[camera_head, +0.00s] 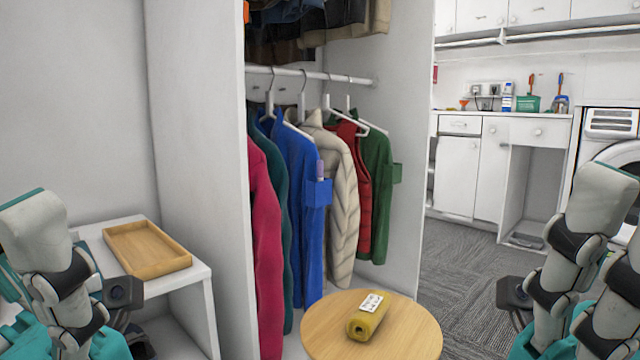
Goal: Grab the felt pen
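A pen-like object with a pale purple top (320,169) stands upright in a blue pocket (317,193) on the blue jacket (296,165) in the wardrobe. It may be the felt pen; its lower part is hidden in the pocket. My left arm is at the lower left, with dark parts of its gripper (139,343) low beside the small white table. My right arm is at the lower right, with dark gripper parts (514,300) at its inner side. Both are well apart from the pen. Neither pair of fingertips shows clearly, and I see nothing held.
A wooden tray (147,262) lies on the white side table (205,270). Other clothes hang beside the blue jacket. Carpet (460,265) is open at right.

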